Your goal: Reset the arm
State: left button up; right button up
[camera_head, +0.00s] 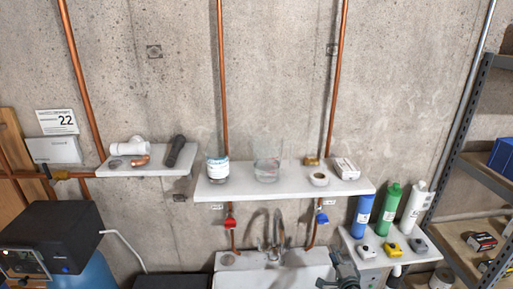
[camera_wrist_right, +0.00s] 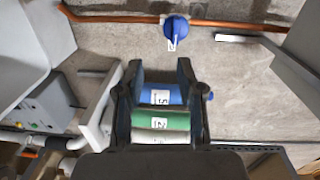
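My right gripper (camera_head: 342,273) shows at the bottom of the head view, in front of the sink's right side and left of the small bottle shelf. In the right wrist view its two dark fingers (camera_wrist_right: 160,72) stand apart. Blue, green and white bottle-like shapes show between and behind them, and I see no grip on any. The blue shape (camera_wrist_right: 168,97) extends past the right finger. My left gripper is not in view.
A white shelf (camera_head: 285,190) holds a jar, a clear container and small parts. The sink (camera_head: 235,263) is below. A blue bottle (camera_head: 362,215), green bottle (camera_head: 388,210) and white bottle (camera_head: 412,207) stand at right. A blue valve handle (camera_wrist_right: 176,27) sits on a copper pipe.

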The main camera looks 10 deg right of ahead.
jog(key=s+a+f+n+g+y, duration=0.1)
jog(key=s+a+f+n+g, duration=0.35)
jog(key=s+f+n, duration=0.35)
jog(key=s+a+f+n+g+y, duration=0.1)
jog(key=s+a+f+n+g, duration=0.25)
jog(key=s+a+f, duration=0.45)
jog(key=s+a+f+n+g, duration=0.1)
jog(key=s+n+g, duration=0.15)
jog(key=s, duration=0.55)
jog(key=s+a+f+n+g+h, duration=0.1)
jog(key=s+f+n+g, duration=0.15)
jog(key=s, duration=0.65)
jog(key=s+a+n+g, duration=0.1)
jog(key=s+n, duration=0.2)
jog(key=s, duration=0.5)
notch_tip(320, 180, down, 26)
jog(key=g+b, duration=0.1)
jog(key=b, duration=0.1)
jog(key=s+d+f+g+b, duration=0.1)
jog(key=s+d+f, duration=0.2)
jog(key=s+f, duration=1.6)
jog(key=shift+s+d+f+h, duration=0.15)
jog(key=shift+f+h, duration=0.15)
jog(key=shift+f, duration=0.3)
